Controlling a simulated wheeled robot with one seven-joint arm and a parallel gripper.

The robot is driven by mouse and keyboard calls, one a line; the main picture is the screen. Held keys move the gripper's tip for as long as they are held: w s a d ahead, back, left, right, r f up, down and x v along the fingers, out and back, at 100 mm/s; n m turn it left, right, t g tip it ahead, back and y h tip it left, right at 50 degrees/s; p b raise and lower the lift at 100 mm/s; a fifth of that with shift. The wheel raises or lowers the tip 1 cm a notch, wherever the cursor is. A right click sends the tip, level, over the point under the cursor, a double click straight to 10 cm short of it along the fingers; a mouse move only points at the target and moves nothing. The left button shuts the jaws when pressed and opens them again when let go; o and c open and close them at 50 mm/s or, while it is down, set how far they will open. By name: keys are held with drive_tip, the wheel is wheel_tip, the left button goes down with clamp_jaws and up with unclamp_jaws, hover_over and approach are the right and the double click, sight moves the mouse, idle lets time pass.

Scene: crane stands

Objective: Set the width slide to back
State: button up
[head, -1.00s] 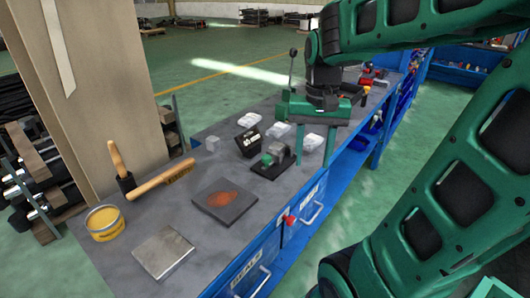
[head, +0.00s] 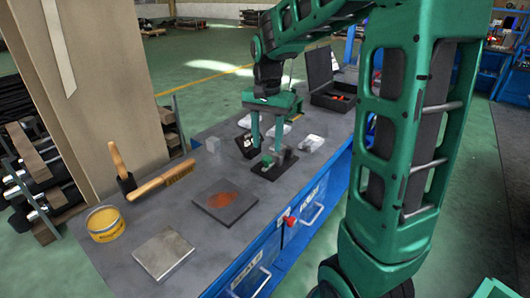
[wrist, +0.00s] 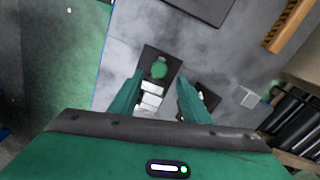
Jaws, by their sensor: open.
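A small black base plate (head: 265,173) on the bench carries a green knob (head: 267,160) and a grey metal block (head: 288,157); no readable label confirms it as the width slide. In the wrist view the green knob (wrist: 158,69) shows just beyond the fingertips, with the bright metal block (wrist: 151,98) between the fingers. My gripper (head: 267,148) is open, pointing down above this device, its fingers either side of it. Nothing is held. Whether the fingers touch it I cannot tell.
A dark tilted display (head: 245,145) stands close behind the device. Clear packets (head: 311,143) lie to its right. A dark plate with an orange patch (head: 225,203), a brush (head: 160,180), a yellow tin (head: 104,224) and a metal plate (head: 163,253) lie nearer. An open black case (head: 330,90) stands further back.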

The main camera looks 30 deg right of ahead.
sight(267, 157)
drive_tip(key=shift+f, duration=2.1)
clamp_jaws()
